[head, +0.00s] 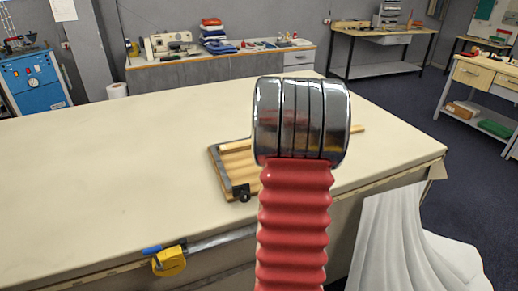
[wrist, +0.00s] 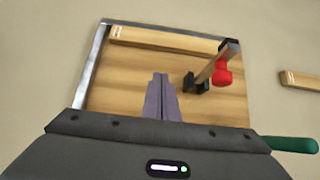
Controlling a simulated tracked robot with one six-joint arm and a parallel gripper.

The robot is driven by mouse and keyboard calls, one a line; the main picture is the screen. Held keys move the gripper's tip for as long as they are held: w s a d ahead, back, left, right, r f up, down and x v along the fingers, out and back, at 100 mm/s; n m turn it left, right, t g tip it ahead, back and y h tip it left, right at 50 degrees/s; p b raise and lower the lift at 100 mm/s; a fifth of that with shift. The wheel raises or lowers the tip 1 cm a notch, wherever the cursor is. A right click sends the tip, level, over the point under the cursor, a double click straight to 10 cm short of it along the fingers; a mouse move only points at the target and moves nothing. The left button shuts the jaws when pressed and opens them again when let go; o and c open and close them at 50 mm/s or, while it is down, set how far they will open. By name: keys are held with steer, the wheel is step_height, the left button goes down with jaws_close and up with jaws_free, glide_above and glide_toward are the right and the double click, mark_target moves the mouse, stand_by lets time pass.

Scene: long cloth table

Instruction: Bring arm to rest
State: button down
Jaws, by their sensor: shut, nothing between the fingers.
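My gripper (wrist: 159,80) shows in the wrist view with its two grey-purple fingers together and nothing between them. It is over a wooden board (wrist: 215,105) with a metal strip along its left side. In the head view my arm rises in front of the table, a red ribbed sleeve topped by chrome rings, and hides my gripper. The board (head: 230,178) shows partly behind the arm there. I cannot tell how high my fingers are above the board.
On the board are a wooden strip (wrist: 165,40) and a clamp with a red handle (wrist: 222,74). A green handle (wrist: 290,145) and another strip (wrist: 302,82) lie to the right. The cream table (head: 110,160) is clear at left. A yellow object (head: 170,262) is at its front edge.

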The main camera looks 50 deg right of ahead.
steer(key=shift+s+a+r, duration=0.25)
steer(key=shift+s+r, duration=0.1)
steer(key=shift+r, duration=0.1)
stand_by(0.4)
steer(key=w+a+r+n+y, duration=0.1)
steer(key=a+r+n, duration=0.2)
steer(key=a+n, duration=0.6)
steer(key=w+a+r+n+y, duration=0.2)
steer(key=a+r+n, duration=0.15)
steer(key=a, duration=0.95)
steer(key=w+a+r+n+y, duration=0.1)
steer(key=a+r+n, duration=0.2)
steer(key=a+n, duration=0.65)
steer(key=s+a+f+n+g, duration=0.1)
steer(key=s+a+n+g, duration=0.1)
steer(key=s+a+n, duration=1.6)
steer(key=a+n, duration=0.2)
steer(key=a, duration=0.2)
steer(key=shift+s+f+y, duration=0.35)
steer(key=shift+s+y, duration=0.05)
